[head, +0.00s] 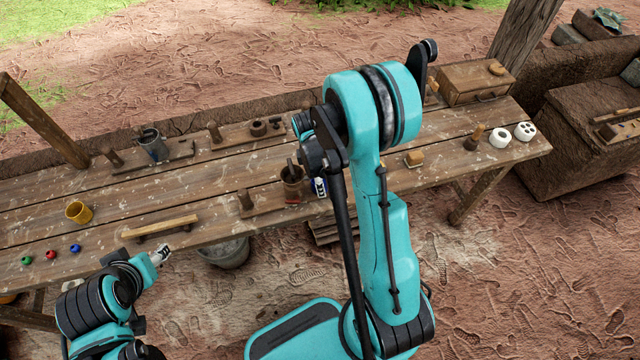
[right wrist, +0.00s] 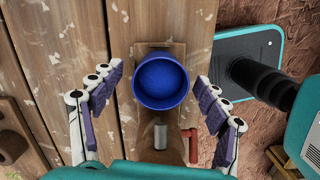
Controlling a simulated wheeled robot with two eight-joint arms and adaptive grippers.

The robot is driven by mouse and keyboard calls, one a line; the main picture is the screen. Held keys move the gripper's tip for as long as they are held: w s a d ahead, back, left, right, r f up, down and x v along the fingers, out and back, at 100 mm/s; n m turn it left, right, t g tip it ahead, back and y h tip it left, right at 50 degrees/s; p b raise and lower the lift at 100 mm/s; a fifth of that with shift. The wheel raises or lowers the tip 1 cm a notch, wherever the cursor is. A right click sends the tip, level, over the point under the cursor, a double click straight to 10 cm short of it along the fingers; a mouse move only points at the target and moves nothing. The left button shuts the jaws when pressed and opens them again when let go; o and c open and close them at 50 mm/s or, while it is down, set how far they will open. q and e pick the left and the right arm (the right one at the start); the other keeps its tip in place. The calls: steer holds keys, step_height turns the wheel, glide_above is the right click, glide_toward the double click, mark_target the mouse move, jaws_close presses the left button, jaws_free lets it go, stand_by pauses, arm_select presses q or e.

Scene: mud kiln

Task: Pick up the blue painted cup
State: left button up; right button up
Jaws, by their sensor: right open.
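The blue painted cup (right wrist: 162,82) is in the right wrist view, seen from above with its round mouth toward the camera. It appears to stand on a wooden board. My right gripper (right wrist: 160,74) is open, with one finger on each side of the cup and gaps between fingers and cup. In the head view my right arm hides most of this spot, and I cannot make out the cup clearly. My left gripper (head: 160,255) is near the front edge of the workbench (head: 150,207), away from the cup; its jaw state is unclear.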

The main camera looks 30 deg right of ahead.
steer(key=c, duration=1.4)
steer(key=shift+o, duration=0.2)
steer(key=shift+r, duration=0.1)
